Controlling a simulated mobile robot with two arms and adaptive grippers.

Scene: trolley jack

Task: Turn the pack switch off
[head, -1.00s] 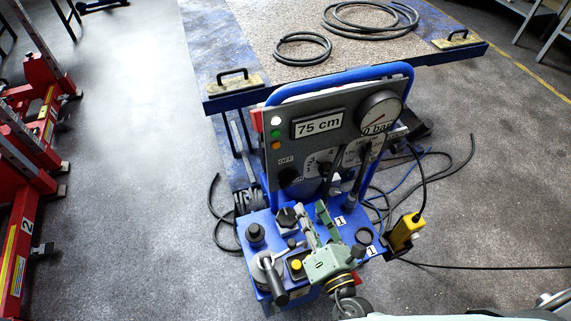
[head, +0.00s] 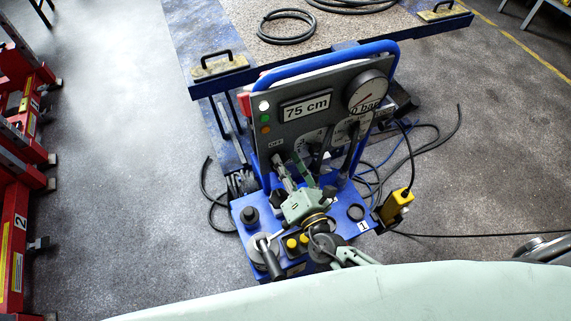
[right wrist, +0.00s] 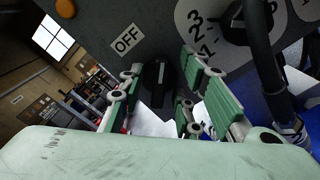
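The pack switch is a black knob (right wrist: 158,88) on the dark grey panel (head: 262,88), beside the white OFF label (right wrist: 126,40). The same label shows in the head view (head: 276,144). My right gripper (head: 290,170) is at the lower left of the panel and covers much of the knob there. In the right wrist view its green-padded fingers (right wrist: 158,75) are apart, one on each side of the knob. I see gaps, but contact is hard to judge. A light line runs along the knob. My left gripper is not in view.
Below the panel, the blue base (head: 337,203) carries knobs and yellow buttons. A yellow box (head: 395,205) hangs at its right.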

